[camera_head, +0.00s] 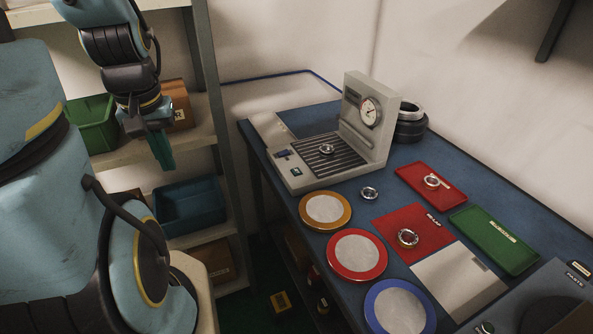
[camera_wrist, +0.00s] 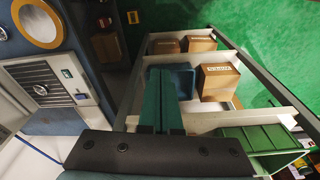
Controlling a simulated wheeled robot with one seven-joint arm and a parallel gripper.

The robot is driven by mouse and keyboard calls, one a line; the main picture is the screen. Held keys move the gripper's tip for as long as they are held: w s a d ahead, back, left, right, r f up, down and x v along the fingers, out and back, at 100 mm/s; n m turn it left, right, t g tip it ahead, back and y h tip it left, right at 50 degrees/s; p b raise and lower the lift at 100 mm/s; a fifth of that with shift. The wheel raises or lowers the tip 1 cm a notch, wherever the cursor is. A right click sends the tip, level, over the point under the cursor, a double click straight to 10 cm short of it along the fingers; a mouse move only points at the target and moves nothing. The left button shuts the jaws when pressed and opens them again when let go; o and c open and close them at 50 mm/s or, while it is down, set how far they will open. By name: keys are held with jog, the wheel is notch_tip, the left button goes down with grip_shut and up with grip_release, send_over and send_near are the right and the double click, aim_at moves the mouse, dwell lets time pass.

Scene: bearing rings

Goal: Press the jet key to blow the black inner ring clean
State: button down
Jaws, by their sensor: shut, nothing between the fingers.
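The cleaning station (camera_head: 352,150) is a pale grey machine on the blue bench, with a round gauge and a dark slotted grille (camera_head: 345,160). A small ring (camera_head: 327,149) lies on the grille; it looks metallic with a dark middle, and its exact colour is hard to tell. It also shows in the wrist view (camera_wrist: 40,90). At the station's front left are a dark blue key (camera_head: 283,155) and a small dark green key (camera_head: 296,172); I cannot read their labels. My gripper (camera_head: 164,165) is shut and empty, pointing down, left of the bench and apart from the station.
Shelves with a green bin (camera_head: 92,125), a blue bin (camera_head: 188,205) and brown boxes stand behind my gripper. Orange, red and blue rimmed round pads line the bench's front edge. Loose rings lie beside the station, on a red mat (camera_head: 400,225) and in a red tray (camera_head: 450,197).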

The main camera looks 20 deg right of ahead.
dwell(0.5)
jog(key=w+d+f+m+t+y+p, duration=0.1)
jog(key=w+d+f+m+t, duration=0.1)
jog(key=d+m, duration=0.5)
jog(key=w+d+f+m+t+y+p, duration=0.1)
jog(key=w+d+m, duration=0.4)
jog(key=d, duration=0.9)
jog(key=w+d+f+m+t+p, duration=0.1)
jog(key=w+d+f+m+t, duration=0.3)
jog(key=d+m, duration=0.6)
jog(key=shift+w+d+f+m+y, duration=0.2)
jog(key=shift+w+f+m+y, duration=0.15)
jog(key=shift+f, duration=0.25)
jog(key=shift+s, duration=0.1)
jog(key=b, duration=0.4)
send_over(300, 172)
notch_tip(300, 172, down, 8)
jog(key=shift+r, duration=0.25)
jog(key=shift+f+b, duration=0.7)
jog(key=shift+b, duration=0.2)
